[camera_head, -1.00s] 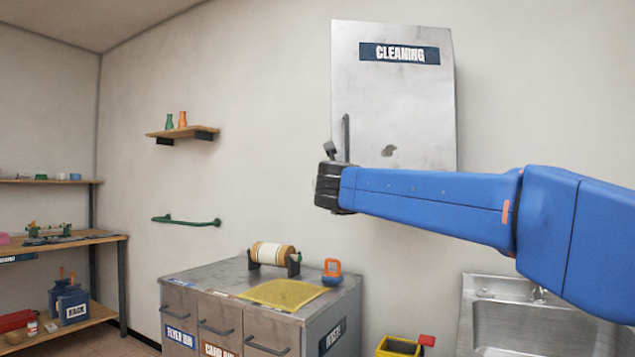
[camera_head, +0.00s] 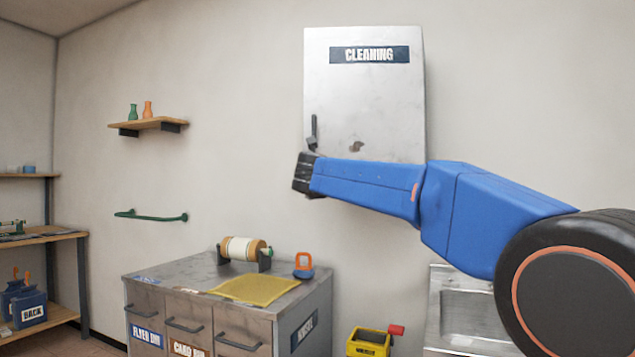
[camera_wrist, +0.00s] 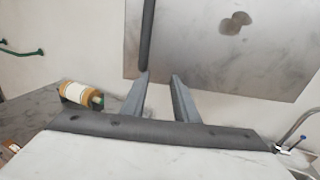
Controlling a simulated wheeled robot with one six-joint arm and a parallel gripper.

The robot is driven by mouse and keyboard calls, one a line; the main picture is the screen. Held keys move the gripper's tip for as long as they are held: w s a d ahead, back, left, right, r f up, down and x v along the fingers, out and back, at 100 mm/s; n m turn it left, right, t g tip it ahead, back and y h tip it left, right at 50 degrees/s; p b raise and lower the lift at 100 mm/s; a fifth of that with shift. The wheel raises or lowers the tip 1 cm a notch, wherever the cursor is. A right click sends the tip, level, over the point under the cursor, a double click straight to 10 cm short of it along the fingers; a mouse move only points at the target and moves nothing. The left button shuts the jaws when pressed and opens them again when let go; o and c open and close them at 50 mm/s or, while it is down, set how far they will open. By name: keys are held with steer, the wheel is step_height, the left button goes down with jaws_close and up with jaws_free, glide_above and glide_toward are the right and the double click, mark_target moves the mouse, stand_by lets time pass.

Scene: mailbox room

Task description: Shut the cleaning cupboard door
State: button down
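The cleaning cupboard (camera_head: 392,95) is a pale grey metal box on the wall with a dark "CLEANING" label. Its door (camera_head: 340,90) looks flush with the box, or very nearly so; a small gap cannot be ruled out. A dark vertical handle (camera_head: 314,128) is near the door's lower left edge. My gripper (camera_head: 311,142) is at the lower end of this handle. In the wrist view my gripper (camera_wrist: 160,77) has its fingers apart with nothing between them. The handle (camera_wrist: 147,35) ends close to the left fingertip; contact cannot be told. The door (camera_wrist: 195,50) lies just ahead.
Below left stands a grey cabinet (camera_head: 205,325) with a tape roll (camera_head: 243,249), a yellow mat (camera_head: 256,289) and an orange-blue object (camera_head: 303,266) on top. A yellow bin (camera_head: 368,343) and metal sink (camera_head: 450,310) are below. A small shelf (camera_head: 150,124) and green rail (camera_head: 150,216) are on the wall.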

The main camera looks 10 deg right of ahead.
steer(key=c, duration=2.5)
jaws_free()
steer(key=w+d+r, duration=0.2)
steer(key=shift+r, duration=0.35)
steer(key=shift+w, duration=0.1)
steer(key=shift+w+d+m+h, duration=0.15)
steer(key=shift+w+m+h, duration=0.15)
steer(key=shift+w, duration=0.25)
steer(key=w+d+h, duration=0.1)
steer(key=w, duration=0.1)
steer(key=w+d+m+g+h, duration=0.1)
steer(key=w, duration=0.1)
steer(key=w+d+m+h, duration=0.1)
steer(key=w, duration=0.2)
steer(key=shift+w+d, duration=0.1)
steer(key=shift+d, duration=0.1)
jaws_close()
steer(key=shift+w+a, duration=0.25)
steer(key=shift+w, duration=0.05)
steer(key=shift+a, duration=0.1)
